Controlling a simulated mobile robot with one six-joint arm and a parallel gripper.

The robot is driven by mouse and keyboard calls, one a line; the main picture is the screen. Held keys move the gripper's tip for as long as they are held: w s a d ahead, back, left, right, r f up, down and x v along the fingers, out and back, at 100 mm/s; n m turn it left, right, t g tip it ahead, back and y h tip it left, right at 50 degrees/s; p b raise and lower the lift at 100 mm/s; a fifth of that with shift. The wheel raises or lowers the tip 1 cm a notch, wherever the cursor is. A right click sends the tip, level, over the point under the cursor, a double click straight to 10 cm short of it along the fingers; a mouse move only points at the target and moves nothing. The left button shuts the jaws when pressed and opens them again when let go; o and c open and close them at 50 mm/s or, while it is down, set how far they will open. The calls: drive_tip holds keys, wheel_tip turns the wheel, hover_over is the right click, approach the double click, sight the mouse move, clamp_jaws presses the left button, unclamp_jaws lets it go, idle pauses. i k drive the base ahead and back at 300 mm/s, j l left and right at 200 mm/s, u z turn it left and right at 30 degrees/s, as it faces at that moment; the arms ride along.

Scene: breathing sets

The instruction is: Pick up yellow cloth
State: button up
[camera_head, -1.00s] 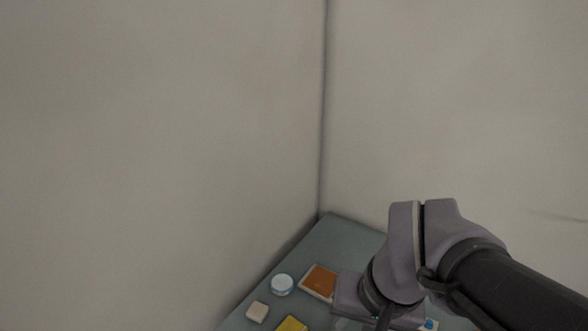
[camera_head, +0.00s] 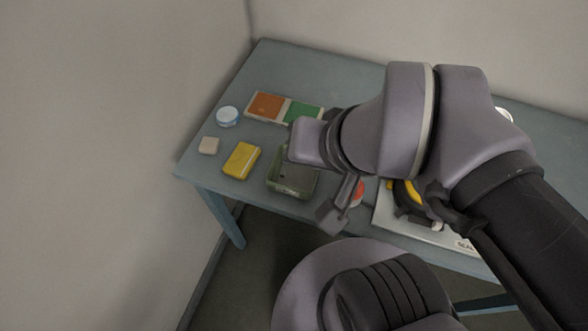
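The yellow cloth (camera_head: 242,160) lies folded on the left part of the blue-grey table, near its front edge. It is a small yellow block shape with a pale line across it. My gripper (camera_head: 335,213) is to the right of the cloth and apart from it, beside the green tray. Its fingers are partly hidden by my wrist, and I cannot tell how far apart they are.
A green tray (camera_head: 291,188) stands right of the cloth. A white mat (camera_head: 389,219) with black and yellow gear is at right. Walls stand behind and left.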

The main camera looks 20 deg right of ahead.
sight(240, 163)
drive_tip(key=z, duration=1.2)
drive_tip(key=u, duration=0.5)
drive_tip(key=k+j+u, duration=0.1)
drive_tip(key=u, duration=0.4)
drive_tip(key=j+u, duration=0.15)
drive_tip(key=u, duration=0.35)
drive_tip(key=i+j+u, duration=0.25)
drive_tip(key=i+j, duration=0.05)
drive_tip(key=i, duration=0.1)
